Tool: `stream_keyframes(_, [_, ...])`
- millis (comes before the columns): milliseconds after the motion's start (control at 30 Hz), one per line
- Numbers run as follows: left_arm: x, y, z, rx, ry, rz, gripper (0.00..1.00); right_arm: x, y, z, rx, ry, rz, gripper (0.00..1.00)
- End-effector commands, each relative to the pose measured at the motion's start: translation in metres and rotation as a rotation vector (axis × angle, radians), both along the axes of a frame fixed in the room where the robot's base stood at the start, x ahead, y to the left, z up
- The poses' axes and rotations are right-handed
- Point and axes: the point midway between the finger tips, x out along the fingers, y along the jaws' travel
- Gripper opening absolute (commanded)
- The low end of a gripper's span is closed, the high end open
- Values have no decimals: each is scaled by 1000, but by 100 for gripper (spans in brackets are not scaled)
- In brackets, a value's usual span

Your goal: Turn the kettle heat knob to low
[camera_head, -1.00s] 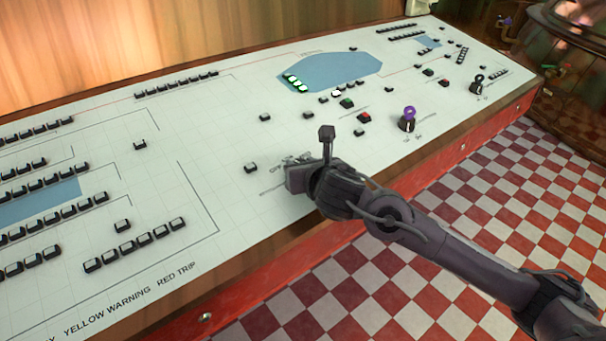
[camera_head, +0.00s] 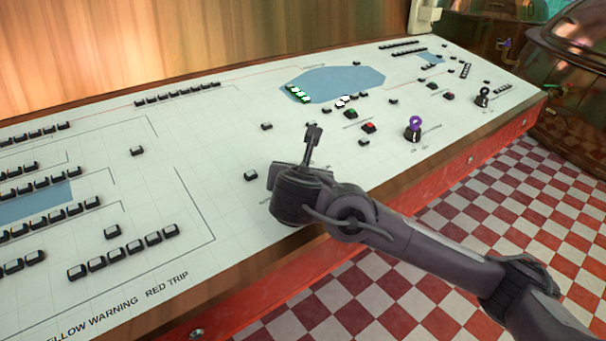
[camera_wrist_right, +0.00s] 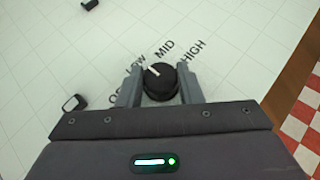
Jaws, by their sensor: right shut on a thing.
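The kettle heat knob (camera_wrist_right: 160,84) is a round black knob with a white pointer mark, on the white panel in the right wrist view. The printed words OFF, LOW, MID and HIGH curve around its far side, with OFF partly covered by a finger. The pointer mark points between LOW and MID. My right gripper (camera_wrist_right: 159,88) has one finger on each side of the knob and is shut on it. In the head view my right gripper (camera_head: 287,177) is over the panel near its front edge and hides the knob. My left gripper is not in view.
The white control panel (camera_head: 225,135) carries several small black buttons. A purple-topped knob (camera_head: 414,126) and another black knob (camera_head: 482,97) stand farther right. A red button (camera_head: 368,127) is beyond my arm. The checkered floor (camera_head: 430,230) lies in front.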

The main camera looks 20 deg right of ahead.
Motion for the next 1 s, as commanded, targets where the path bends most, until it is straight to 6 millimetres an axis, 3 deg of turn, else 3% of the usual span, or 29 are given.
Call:
stream_keyframes(467, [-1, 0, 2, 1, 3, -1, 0, 0, 0, -1, 1, 3, -14, 10])
stream_keyframes(500, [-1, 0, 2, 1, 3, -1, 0, 0, 0, -1, 1, 3, -14, 35])
stream_keyframes(633, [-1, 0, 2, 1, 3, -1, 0, 0, 0, -1, 1, 3, -13, 52])
stream_keyframes(1000, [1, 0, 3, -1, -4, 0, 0, -5, 3, 3, 2, 2, -12, 54])
